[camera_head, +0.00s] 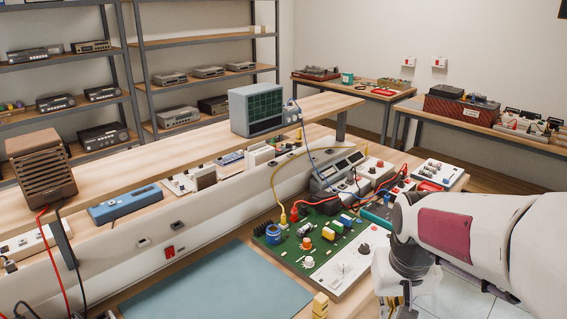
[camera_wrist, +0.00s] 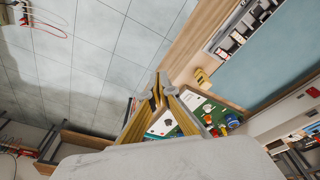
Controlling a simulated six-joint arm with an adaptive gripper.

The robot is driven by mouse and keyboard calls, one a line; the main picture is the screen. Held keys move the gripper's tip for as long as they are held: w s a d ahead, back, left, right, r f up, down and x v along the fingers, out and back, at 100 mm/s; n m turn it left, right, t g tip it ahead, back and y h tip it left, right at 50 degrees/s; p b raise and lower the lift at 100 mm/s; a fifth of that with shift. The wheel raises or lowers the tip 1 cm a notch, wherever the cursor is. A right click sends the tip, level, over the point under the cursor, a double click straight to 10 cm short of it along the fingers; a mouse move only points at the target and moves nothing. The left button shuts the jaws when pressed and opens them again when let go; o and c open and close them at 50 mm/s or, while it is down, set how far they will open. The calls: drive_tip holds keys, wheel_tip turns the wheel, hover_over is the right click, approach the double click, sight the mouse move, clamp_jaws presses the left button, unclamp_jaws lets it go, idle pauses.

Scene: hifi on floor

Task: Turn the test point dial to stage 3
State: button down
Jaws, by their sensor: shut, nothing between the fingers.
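The green circuit board (camera_head: 310,255) lies on the workbench, left of my arm in the head view. Its near right part has a pale panel (camera_head: 342,268) with small markings and a small knob. In the wrist view the board (camera_wrist: 228,108) and a pale panel with a dark knob (camera_wrist: 168,122) show beyond my fingers. My gripper (camera_wrist: 158,92) is shut and empty, apart from the dials; the head view mostly cuts it off.
A blue-grey mat (camera_head: 215,285) lies left of the board. Red and yellow leads and a grey meter (camera_head: 337,170) are behind the board. An oscilloscope (camera_head: 256,108) stands on the raised shelf.

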drive_tip(key=w+d+f, duration=0.2)
drive_tip(key=w+f, duration=0.2)
drive_tip(key=w, duration=0.5)
drive_tip(key=w+d+f+m+t, duration=0.1)
drive_tip(key=w+d+f, duration=0.1)
drive_tip(key=w+f, duration=0.45)
drive_tip(key=w+d+f, duration=0.1)
drive_tip(key=w+f, duration=0.1)
drive_tip(key=w, duration=0.8)
drive_tip(key=m+t+h, duration=0.1)
drive_tip(key=t, duration=0.1)
approach(365, 248)
drive_tip(key=w+d, duration=0.1)
drive_tip(key=d, duration=0.1)
drive_tip(key=shift+w+a+f, duration=0.1)
drive_tip(key=shift+a, duration=0.1)
drive_tip(key=shift+f, duration=0.1)
drive_tip(key=shift+f, duration=3.4)
drive_tip(key=shift+w, duration=0.2)
drive_tip(key=shift+a, duration=0.7)
